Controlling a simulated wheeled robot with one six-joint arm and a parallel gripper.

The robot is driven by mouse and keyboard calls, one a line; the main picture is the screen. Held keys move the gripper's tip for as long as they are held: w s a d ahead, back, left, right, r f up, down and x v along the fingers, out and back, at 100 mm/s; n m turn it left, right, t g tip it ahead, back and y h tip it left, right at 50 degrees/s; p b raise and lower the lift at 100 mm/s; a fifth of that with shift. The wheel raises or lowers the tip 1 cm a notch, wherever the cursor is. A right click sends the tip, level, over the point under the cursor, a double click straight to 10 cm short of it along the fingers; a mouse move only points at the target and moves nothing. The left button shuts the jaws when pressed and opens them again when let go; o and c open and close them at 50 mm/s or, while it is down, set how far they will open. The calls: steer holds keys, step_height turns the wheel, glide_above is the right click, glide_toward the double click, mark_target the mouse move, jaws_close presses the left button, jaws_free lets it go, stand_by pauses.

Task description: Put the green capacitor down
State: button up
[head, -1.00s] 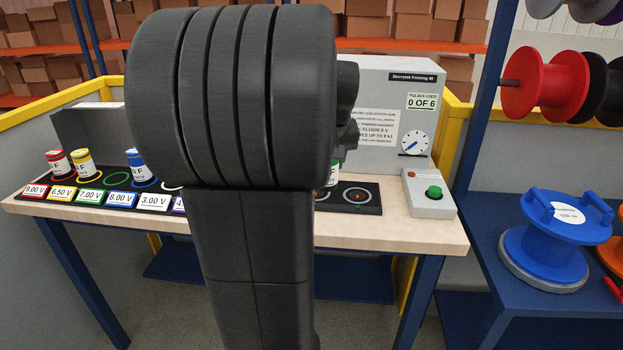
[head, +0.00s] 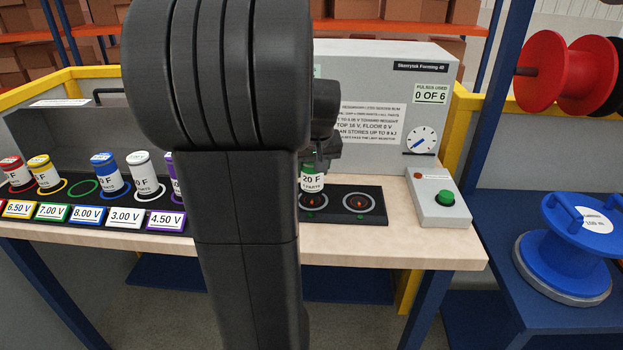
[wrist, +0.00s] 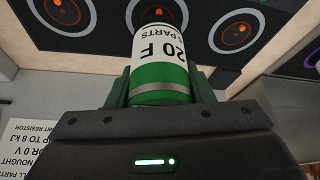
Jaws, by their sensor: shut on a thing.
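The green capacitor (head: 312,180) has a white label reading "20 F" and is roughly upright in the head view, over the black pad (head: 376,192) in front of the grey forming machine. My gripper (wrist: 160,92) is shut on the capacitor, with a finger on each side of its green end in the wrist view. The capacitor's far end lies over the middle ring of the pad in the wrist view. I cannot tell whether it touches the pad. My arm hides part of the pad in the head view.
Orange-centred rings (wrist: 235,33) flank the capacitor. The forming machine (head: 420,120) reads "0 OF 6". A box with a green button (head: 446,198) stands right of the pad. At left, blue (head: 105,172) and white capacitors stand near an empty green ring (head: 84,187).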

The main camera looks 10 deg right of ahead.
steer(key=shift+f, duration=1.35)
steer(key=shift+f, duration=0.15)
steer(key=o, duration=1.1)
steer(key=shift+r, duration=0.55)
steer(key=v, duration=1.1)
steer(key=shift+s+p, duration=0.15)
steer(key=shift+p, duration=0.3)
steer(key=shift+r, duration=0.1)
